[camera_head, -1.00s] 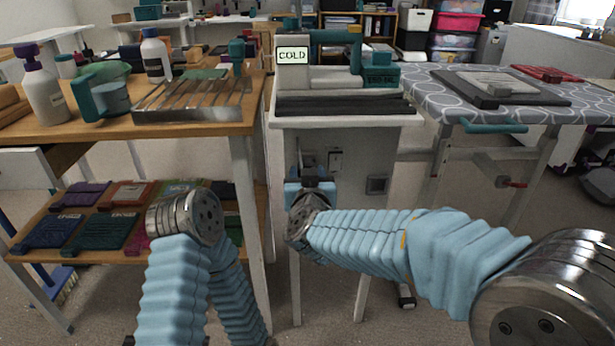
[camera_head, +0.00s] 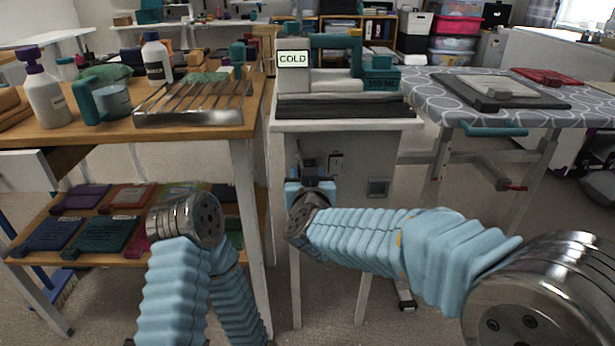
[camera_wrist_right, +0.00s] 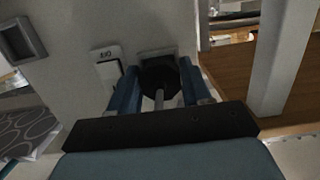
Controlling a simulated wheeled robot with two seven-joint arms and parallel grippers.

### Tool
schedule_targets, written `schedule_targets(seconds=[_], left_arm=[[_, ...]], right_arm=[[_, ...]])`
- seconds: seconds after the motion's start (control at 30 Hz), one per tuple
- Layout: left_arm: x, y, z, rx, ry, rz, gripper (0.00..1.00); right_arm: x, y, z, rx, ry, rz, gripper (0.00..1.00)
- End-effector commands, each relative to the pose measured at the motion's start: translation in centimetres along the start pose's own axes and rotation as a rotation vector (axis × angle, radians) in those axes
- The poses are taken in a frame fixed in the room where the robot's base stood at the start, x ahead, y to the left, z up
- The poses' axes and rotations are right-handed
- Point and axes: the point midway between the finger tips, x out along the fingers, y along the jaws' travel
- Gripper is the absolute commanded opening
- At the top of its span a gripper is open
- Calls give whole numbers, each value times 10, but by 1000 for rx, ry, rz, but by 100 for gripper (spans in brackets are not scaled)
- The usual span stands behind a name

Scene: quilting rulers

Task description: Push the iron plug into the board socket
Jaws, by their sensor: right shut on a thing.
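My right gripper (camera_wrist_right: 160,88) is shut on the black iron plug (camera_wrist_right: 161,75), with a blue finger on each side of it. A grey cord runs back from the plug toward the gripper body. The board socket (camera_wrist_right: 155,53) shows as a grey plate on the pale panel just beyond the plug. The plug covers part of it, and I cannot tell whether the plug touches or enters it. In the head view my right gripper (camera_head: 311,187) is in front of the panel (camera_head: 352,170) and hides the plug. My left gripper is not in view; only its arm shows.
A switch (camera_wrist_right: 109,70) with a label sits beside the socket, and a dark square fitting (camera_head: 378,187) is farther right on the panel. A wooden bench (camera_head: 195,128) stands to the left. An ironing board (camera_head: 430,92) stands to the right. A COLD sign (camera_head: 293,59) is above.

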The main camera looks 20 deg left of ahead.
Motion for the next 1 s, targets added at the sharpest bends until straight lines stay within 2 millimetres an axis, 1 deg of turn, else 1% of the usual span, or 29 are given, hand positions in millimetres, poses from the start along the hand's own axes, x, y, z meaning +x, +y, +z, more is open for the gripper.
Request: schedule_targets(seconds=[0.03,0.07,0.2,0.23,0.5,0.57,0.63,0.77,1.0], left_arm=[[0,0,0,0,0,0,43],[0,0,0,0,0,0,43],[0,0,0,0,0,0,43],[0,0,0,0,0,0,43],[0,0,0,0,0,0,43],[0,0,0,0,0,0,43],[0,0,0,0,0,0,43],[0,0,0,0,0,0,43],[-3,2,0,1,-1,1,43]], right_arm=[[0,1,-1,0,3,2,26],[0,1,-1,0,2,2,53],[0,1,-1,0,2,2,74],[0,1,-1,0,2,2,78],[0,0,0,0,1,1,78],[-3,0,0,0,1,0,78],[-10,0,-1,0,1,0,78],[-36,0,-2,1,2,-1,78],[-96,0,-2,1,1,-2,78]])
